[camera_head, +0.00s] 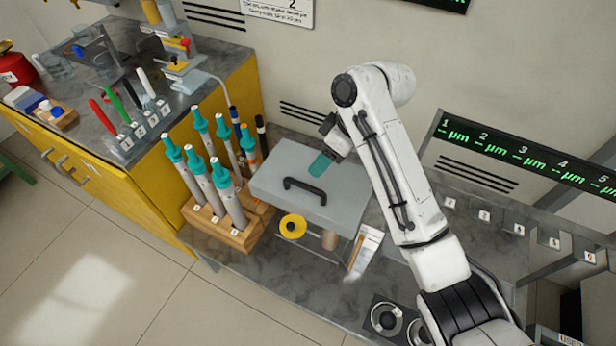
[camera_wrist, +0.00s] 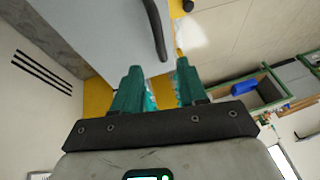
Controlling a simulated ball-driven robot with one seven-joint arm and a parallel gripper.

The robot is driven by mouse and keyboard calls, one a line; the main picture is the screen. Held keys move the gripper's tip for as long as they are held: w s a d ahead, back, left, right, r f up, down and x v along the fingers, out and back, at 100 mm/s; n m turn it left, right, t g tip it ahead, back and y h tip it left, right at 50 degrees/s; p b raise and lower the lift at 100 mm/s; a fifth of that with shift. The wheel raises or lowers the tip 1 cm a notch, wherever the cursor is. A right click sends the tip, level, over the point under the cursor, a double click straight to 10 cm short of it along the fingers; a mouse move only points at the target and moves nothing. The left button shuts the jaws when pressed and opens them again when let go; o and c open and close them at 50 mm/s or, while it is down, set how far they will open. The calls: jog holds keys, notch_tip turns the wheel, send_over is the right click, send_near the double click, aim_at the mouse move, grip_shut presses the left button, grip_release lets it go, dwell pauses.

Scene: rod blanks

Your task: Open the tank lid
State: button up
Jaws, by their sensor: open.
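The tank lid (camera_head: 290,205) is a flat grey slab with a dark bar handle (camera_head: 305,190) near its front edge. The lid lies shut on the tank, whose clear front (camera_head: 318,245) shows below it. My gripper (camera_head: 320,164) is over the lid's back right part, behind the handle, with teal fingers. In the wrist view the gripper (camera_wrist: 160,75) has its two teal fingers apart with nothing between them. The handle (camera_wrist: 155,30) shows just beyond the fingers, near the top, and the lid (camera_wrist: 95,35) fills the upper left. I cannot tell the gap between fingers and lid.
A wooden rack (camera_head: 235,230) with several teal-capped tools stands close left of the tank. A yellow round knob (camera_head: 292,226) sits at the tank's front. A paper (camera_head: 367,247) lies to its right. A yellow cabinet (camera_head: 130,185) is at the left, and numbered displays (camera_head: 530,157) hang at the right.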

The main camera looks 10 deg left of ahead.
aim_at(305, 184)
jog(key=x, duration=0.8)
jog(key=shift+d, duration=0.1)
jog(key=shift+c, duration=0.4)
grip_shut()
